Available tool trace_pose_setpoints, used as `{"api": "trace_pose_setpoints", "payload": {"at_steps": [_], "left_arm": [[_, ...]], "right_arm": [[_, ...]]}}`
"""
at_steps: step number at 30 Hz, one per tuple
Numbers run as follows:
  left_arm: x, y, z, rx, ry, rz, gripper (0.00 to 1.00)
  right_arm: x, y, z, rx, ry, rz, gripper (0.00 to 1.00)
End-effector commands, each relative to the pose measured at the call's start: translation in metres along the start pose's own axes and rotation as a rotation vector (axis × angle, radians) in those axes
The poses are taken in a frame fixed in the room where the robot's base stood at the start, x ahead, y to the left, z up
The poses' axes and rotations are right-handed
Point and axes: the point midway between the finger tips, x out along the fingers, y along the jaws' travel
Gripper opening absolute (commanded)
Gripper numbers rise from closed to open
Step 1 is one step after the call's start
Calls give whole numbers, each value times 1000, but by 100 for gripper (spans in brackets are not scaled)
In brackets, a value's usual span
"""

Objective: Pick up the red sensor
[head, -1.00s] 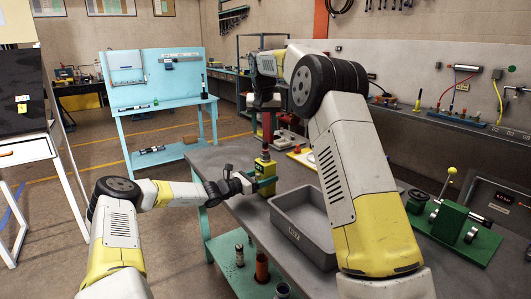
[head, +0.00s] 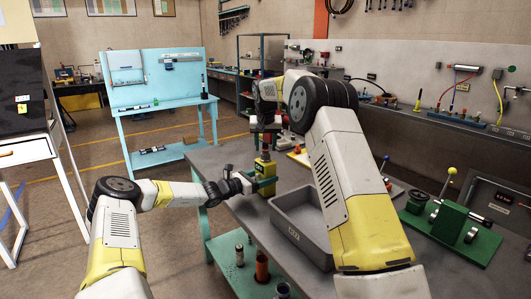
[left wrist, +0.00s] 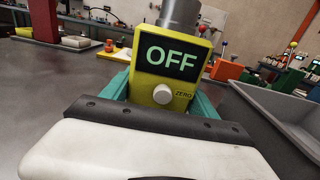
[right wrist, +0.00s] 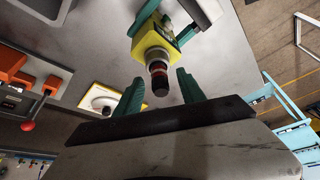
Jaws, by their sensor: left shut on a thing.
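No contact is visible.
A grey bin (head: 290,236) stands right beside the meter. A green fixture with a yellow-knobbed lever (head: 452,208) is farther right. A yellow-and-white plate (right wrist: 100,98) and orange blocks (right wrist: 48,86) lie on the table. Cylinders stand on the lower shelf (head: 226,262).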

Motion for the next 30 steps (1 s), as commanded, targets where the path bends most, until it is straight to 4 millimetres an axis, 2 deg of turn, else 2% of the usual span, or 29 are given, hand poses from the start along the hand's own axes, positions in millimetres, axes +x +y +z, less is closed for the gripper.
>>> {"api": "trace_pose_setpoints", "payload": {"at_steps": [1, 6, 7, 16, 19, 30], "left_arm": [[0, 0, 0, 0, 0, 0, 11], [0, 0, 0, 0, 0, 0, 11], [0, 0, 0, 0, 0, 0, 11], [0, 0, 0, 0, 0, 0, 11], [0, 0, 0, 0, 0, 0, 11], [0, 0, 0, 0, 0, -1, 11]], "right_arm": [[0, 0, 0, 0, 0, 0, 37], [0, 0, 0, 0, 0, 0, 4], [0, 0, 0, 0, 0, 0, 0], [-1, 0, 0, 0, 1, 0, 0], [-7, 0, -4, 0, 3, -1, 0], [-72, -1, -31, -1, 4, -2, 0]]}}
